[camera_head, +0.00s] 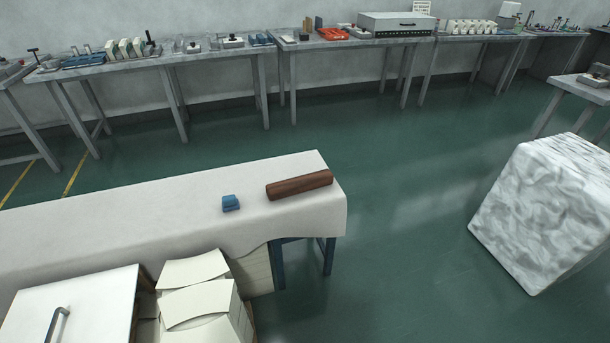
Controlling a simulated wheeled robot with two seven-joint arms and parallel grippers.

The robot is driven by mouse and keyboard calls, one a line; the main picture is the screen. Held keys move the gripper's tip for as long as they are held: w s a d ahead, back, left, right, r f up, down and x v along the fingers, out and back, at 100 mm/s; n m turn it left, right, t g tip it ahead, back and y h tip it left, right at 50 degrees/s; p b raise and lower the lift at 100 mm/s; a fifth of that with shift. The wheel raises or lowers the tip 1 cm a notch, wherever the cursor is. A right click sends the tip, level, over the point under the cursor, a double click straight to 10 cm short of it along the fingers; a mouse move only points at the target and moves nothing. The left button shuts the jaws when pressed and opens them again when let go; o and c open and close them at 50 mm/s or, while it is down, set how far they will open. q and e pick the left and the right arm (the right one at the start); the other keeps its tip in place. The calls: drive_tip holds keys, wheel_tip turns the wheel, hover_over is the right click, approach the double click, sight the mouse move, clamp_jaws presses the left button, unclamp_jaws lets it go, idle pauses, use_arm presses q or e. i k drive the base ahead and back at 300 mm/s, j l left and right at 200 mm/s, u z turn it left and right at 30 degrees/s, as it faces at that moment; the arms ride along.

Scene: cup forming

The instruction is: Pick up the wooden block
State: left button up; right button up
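The wooden block (299,185) is a dark brown, elongated piece. It lies near the right end of a table (130,208) covered with a white cloth. Its long side runs from lower left to upper right. Nothing touches it from above. Neither of my grippers shows in the head view.
A small blue object (231,203) sits just left of the block. Stacked white boxes (198,303) and a white cabinet (75,305) with a handle stand in front of the table. A marbled white block (548,205) stands at right. Green floor (400,230) between is clear.

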sight(280, 189)
drive_tip(key=i+l+u, duration=0.2)
drive_tip(key=l, duration=0.15)
drive_tip(key=i+l+u, duration=0.15)
drive_tip(key=l, duration=0.25)
drive_tip(key=i+l+u, duration=0.2)
drive_tip(key=l, duration=0.25)
drive_tip(key=l+u, duration=0.15)
drive_tip(key=l, duration=0.25)
drive_tip(key=i+l+u, duration=0.2)
drive_tip(key=l, duration=0.25)
drive_tip(key=k, duration=0.05)
